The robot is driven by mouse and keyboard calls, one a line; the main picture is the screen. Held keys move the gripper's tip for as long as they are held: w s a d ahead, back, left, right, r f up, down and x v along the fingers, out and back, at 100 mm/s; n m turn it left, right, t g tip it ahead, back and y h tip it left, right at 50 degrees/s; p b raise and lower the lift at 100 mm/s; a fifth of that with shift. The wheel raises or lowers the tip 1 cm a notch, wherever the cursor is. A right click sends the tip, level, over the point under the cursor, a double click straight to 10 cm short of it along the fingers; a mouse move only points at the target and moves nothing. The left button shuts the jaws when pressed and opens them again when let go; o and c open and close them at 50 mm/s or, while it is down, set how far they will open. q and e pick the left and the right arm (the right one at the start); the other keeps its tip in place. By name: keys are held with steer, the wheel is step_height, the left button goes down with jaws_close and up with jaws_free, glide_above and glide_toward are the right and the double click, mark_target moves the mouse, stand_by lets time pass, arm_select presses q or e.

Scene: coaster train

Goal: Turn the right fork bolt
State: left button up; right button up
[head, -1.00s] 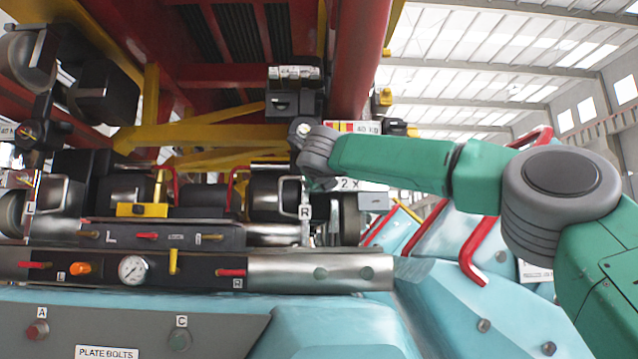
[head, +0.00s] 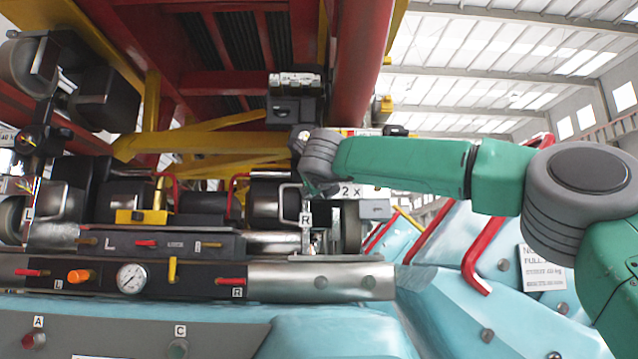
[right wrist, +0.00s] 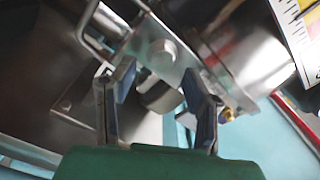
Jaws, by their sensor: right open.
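The right fork, a metal bracket labelled R (head: 305,219), stands at the right end of the black panel in the head view. In the right wrist view a round-edged bolt head (right wrist: 163,52) sits on a metal plate (right wrist: 140,42). My right gripper (right wrist: 160,78) is open, its two dark fingers spread apart. The bolt head shows beyond and between the fingertips, and nothing is held. Whether a finger touches the plate is unclear. In the head view my right wrist is just above the R fork, and its fingers are mostly hidden. My left gripper is not in view.
A metal handle loop (right wrist: 100,25) lies close to the left finger. A shiny cylinder (right wrist: 245,45) is close to the right finger. Red rails (head: 478,255) and blue housing (head: 430,310) lie to the right. A pressure gauge (head: 132,279) is on the lower panel.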

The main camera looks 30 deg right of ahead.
steer(key=v, duration=0.9)
steer(key=shift+a+f, duration=0.15)
steer(key=shift+a, duration=0.05)
steer(key=w+d+n+p, duration=0.3)
steer(key=w+n+p, duration=0.2)
steer(key=n, duration=0.7)
steer(key=w+d+n+p, duration=0.3)
steer(key=w+n+p, duration=0.2)
steer(key=n+p, duration=0.3)
steer(key=r+n, duration=0.1)
steer(key=n, duration=0.3)
steer(key=shift+d, duration=0.25)
steer(key=shift+s, duration=0.1)
